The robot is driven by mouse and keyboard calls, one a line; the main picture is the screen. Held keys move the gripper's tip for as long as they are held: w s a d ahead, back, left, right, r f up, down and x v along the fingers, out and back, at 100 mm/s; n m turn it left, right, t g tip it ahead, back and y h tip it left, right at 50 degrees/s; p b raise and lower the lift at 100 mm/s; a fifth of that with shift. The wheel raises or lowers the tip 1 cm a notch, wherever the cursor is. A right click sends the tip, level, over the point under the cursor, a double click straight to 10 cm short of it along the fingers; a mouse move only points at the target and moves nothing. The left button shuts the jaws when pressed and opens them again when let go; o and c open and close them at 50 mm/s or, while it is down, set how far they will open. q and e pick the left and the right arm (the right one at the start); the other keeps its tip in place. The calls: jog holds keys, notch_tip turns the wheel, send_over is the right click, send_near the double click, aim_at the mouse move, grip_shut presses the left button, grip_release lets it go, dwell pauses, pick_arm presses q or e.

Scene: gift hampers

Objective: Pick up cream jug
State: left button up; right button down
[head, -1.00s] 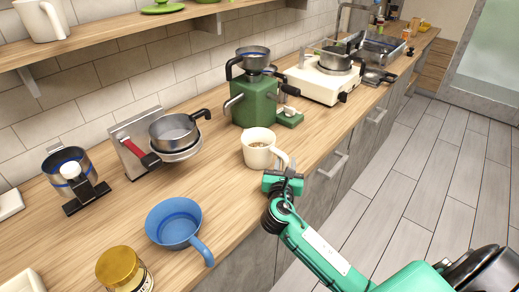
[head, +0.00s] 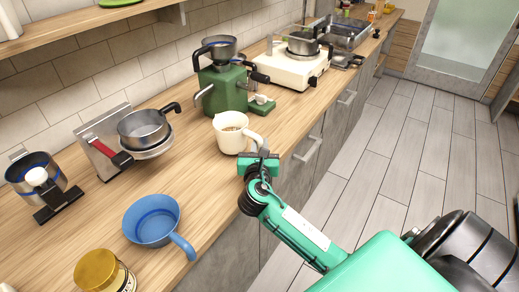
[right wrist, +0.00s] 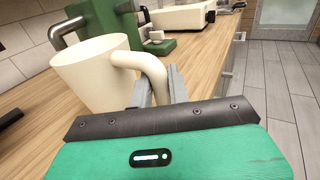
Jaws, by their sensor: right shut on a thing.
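The cream jug (head: 228,138) is a cream-coloured cup with a curved handle, upright near the counter's front edge. Something brown shows inside it in the head view. In the right wrist view the jug (right wrist: 92,75) stands left of the fingers, its handle reaching right and down between them. My right gripper (head: 255,155) is shut on the handle; its fingertips (right wrist: 156,90) show in the right wrist view. I cannot tell whether the jug's base touches the counter. My left gripper is not in view.
A green machine (head: 222,90) with a pan on top stands behind the jug. A blue saucepan (head: 150,222), a gold-lidded jar (head: 97,270) and a grey pan (head: 144,128) on a stand are to the left. A white stove (head: 290,72) is further back. Floor (head: 385,150) is clear on the right.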

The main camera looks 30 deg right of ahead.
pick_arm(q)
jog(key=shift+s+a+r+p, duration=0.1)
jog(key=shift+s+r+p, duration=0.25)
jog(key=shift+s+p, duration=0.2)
pick_arm(e)
notch_tip(320, 180, up, 18)
jog(key=shift+f, duration=0.25)
jog(key=shift+r, duration=0.1)
dwell(0.7)
